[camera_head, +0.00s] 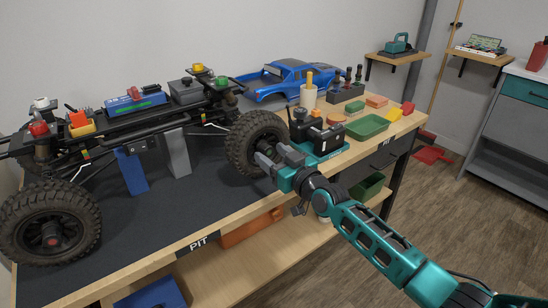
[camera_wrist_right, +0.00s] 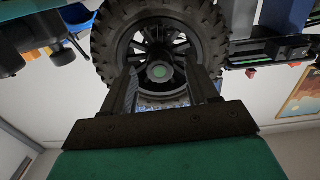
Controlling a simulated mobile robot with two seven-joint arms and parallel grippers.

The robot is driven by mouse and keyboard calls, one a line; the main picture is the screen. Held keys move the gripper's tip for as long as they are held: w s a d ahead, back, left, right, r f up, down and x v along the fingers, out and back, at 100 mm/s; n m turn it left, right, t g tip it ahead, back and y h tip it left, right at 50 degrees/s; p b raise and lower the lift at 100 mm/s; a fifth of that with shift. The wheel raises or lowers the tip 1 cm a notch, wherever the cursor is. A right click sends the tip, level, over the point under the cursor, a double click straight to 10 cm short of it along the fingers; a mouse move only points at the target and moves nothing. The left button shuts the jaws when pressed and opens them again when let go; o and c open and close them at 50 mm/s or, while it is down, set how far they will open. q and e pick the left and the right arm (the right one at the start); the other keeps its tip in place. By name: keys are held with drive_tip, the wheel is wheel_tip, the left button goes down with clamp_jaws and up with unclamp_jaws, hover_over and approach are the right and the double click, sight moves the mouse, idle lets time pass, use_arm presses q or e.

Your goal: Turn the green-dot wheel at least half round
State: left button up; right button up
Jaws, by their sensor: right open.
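The green-dot wheel (camera_head: 237,146) is a black knobby tyre on the right end of the crawler (camera_head: 105,115). In the right wrist view the wheel (camera_wrist_right: 104,42) fills the top middle, with a green dot (camera_wrist_right: 160,72) on its hub. My right gripper (camera_head: 266,157) is open in front of this wheel, pointing at the hub. In the right wrist view its two fingers (camera_wrist_right: 162,76) stand left and right of the hub. I cannot tell whether they touch it. The gripper hides part of the wheel in the head view. My left gripper is not in view.
The crawler rests on a blue block (camera_head: 131,171) and a grey block (camera_head: 178,152) on a dark mat (camera_head: 185,215). A red-hubbed wheel (camera_head: 50,228) is at near left. A black-and-teal device (camera_head: 318,138), a green tray (camera_head: 367,126) and a blue body shell (camera_head: 290,78) lie right and behind.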

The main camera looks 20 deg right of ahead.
clamp_jaws()
idle(0.5)
